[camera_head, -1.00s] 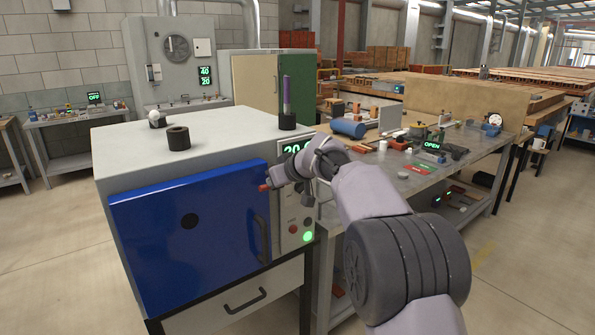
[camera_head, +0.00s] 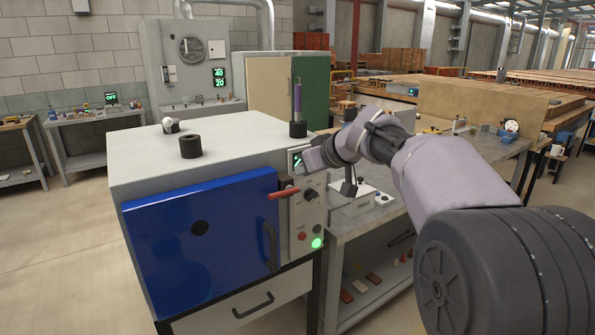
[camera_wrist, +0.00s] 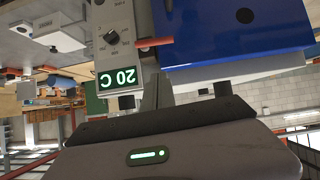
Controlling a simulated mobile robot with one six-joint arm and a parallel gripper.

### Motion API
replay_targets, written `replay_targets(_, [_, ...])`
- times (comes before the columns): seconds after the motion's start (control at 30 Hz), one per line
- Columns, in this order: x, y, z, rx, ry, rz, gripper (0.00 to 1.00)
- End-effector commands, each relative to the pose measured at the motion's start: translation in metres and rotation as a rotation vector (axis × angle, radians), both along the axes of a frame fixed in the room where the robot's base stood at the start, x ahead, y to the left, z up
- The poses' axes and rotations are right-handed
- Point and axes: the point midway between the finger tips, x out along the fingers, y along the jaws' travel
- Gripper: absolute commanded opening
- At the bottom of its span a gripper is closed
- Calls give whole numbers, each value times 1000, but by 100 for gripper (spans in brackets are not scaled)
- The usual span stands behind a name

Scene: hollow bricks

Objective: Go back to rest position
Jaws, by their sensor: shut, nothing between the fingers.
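My gripper (camera_head: 308,162) is in front of the upper right of the oven's control panel, partly over its display. It looks empty, with its fingers close together; the fingers also show in the wrist view (camera_wrist: 157,92). The oven (camera_head: 225,140) is a white-grey box with a shut blue door (camera_head: 200,240). A red lever (camera_head: 284,193) sticks out from the panel just below my gripper, also in the wrist view (camera_wrist: 154,42). Whether the fingers touch the panel cannot be told.
A black ring (camera_head: 191,147) and a purple tube in a black holder (camera_head: 298,130) stand on the oven top. A grey workbench (camera_head: 375,220) with several items lies right of the oven, partly behind my arm. Open floor (camera_head: 60,260) lies at the left.

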Motion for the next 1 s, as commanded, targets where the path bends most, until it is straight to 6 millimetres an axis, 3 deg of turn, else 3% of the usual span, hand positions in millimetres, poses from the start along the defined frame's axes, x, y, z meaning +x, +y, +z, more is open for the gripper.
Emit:
replay_targets(0.27, [-1,-1,0,0,0,0,0])
replay_targets(0.37, [-16,-4,4,12,24,-20,0])
replay_targets(0.47, [-83,-17,10,67,132,-114,0])
replay_targets(0.53, [-154,-30,1,118,244,-223,0])
replay_targets(0.6, [-226,-44,-19,168,349,-345,0])
replay_targets(0.73, [-337,-66,-72,243,497,-560,0])
replay_targets(0.83, [-392,-77,-110,278,565,-685,0])
replay_targets(0.9, [-414,-83,-128,294,592,-742,0])
replay_targets(1.0, [-428,-86,-141,305,610,-779,0])
